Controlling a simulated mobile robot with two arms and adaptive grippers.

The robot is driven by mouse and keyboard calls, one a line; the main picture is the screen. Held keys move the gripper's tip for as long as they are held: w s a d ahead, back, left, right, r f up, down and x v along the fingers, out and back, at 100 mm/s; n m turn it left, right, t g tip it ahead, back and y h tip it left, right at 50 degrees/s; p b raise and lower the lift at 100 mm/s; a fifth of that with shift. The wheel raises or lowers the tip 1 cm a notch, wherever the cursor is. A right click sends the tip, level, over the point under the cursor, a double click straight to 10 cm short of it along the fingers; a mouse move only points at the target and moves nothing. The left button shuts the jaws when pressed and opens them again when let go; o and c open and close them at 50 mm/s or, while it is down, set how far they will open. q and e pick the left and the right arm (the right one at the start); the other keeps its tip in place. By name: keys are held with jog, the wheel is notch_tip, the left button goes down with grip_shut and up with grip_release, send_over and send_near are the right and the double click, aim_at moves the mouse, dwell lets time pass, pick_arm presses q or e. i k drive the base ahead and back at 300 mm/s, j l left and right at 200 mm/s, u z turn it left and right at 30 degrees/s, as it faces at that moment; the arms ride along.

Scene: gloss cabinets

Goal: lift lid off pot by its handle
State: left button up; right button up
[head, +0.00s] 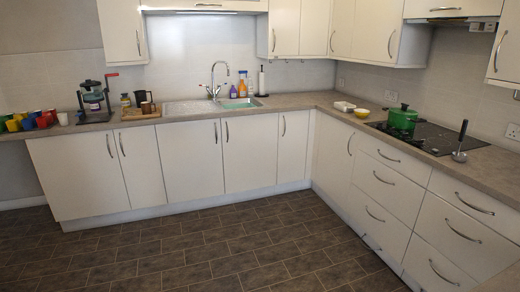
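A green pot (402,121) stands on the black hob (428,136) on the right-hand counter. Its green lid (403,111) sits on top, with a small handle (404,106) at the centre. Neither of my grippers shows in the head view. The pot is well across the room from the camera, and nothing is touching it.
A ladle (460,148) stands at the hob's front right. A yellow bowl (361,113) and small white dishes (345,106) are left of the pot. The sink (190,108) is on the back counter. White drawers (385,190) front the right counter. The tiled floor (220,255) is clear.

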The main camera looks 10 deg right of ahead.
aim_at(404, 109)
jog(key=i+l+z, duration=0.15)
jog(key=i+z, duration=0.15)
jog(key=i, duration=0.2)
jog(key=i+z, duration=0.3)
jog(key=i, duration=0.2)
jog(key=i+j+z, duration=0.25)
jog(key=i, duration=0.3)
jog(key=i+j+z, duration=0.1)
jog(key=i+z, duration=0.2)
jog(key=i, duration=0.2)
